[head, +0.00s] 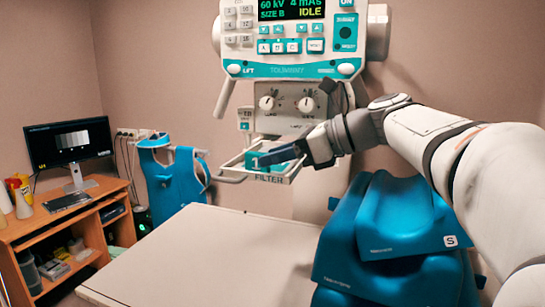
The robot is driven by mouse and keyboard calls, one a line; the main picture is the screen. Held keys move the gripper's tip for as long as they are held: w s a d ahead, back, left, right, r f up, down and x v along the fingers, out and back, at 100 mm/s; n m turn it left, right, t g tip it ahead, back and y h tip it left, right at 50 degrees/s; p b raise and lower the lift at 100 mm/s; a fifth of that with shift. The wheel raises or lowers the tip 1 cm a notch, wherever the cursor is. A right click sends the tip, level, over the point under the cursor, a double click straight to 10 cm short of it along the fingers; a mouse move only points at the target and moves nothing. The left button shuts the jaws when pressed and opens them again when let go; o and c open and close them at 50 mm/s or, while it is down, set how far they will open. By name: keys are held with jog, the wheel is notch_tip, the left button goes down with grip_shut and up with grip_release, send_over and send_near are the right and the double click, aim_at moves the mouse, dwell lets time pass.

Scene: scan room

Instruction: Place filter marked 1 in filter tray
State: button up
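The filter marked 1 (255,163) is a teal piece with a white numeral. It shows inside the outline of the filter tray (269,179), a pale open frame labelled FILTER below the X-ray head. Whether it rests on the tray floor or sits slightly above it cannot be told. My gripper (268,158) reaches in from the right, with its dark fingers at the filter's right side, over the tray. The fingers overlap and hide part of the filter. Their gap is not visible, so I cannot tell whether they grip it.
The X-ray head with its control panel (291,70) hangs above the tray. A pale table (205,255) lies below and is bare. A wooden desk (70,218) with a monitor (70,141) is at left.

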jog(key=v, duration=1.1)
jog(key=s+d+f+n+h, duration=0.1)
jog(key=s+f+n+h, duration=0.3)
jog(key=f+n, duration=0.3)
jog(key=s+d+f+n+g+h, duration=0.1)
jog(key=s+f+n+h, duration=0.3)
jog(key=f, duration=1.2)
jog(key=s+d+f+n+h, duration=0.2)
jog(key=s+f+n+h, duration=0.2)
jog(key=s+f+n, duration=0.3)
notch_tip(320, 180, down, 5)
jog(key=n, duration=0.4)
jog(key=shift+s+h, duration=0.4)
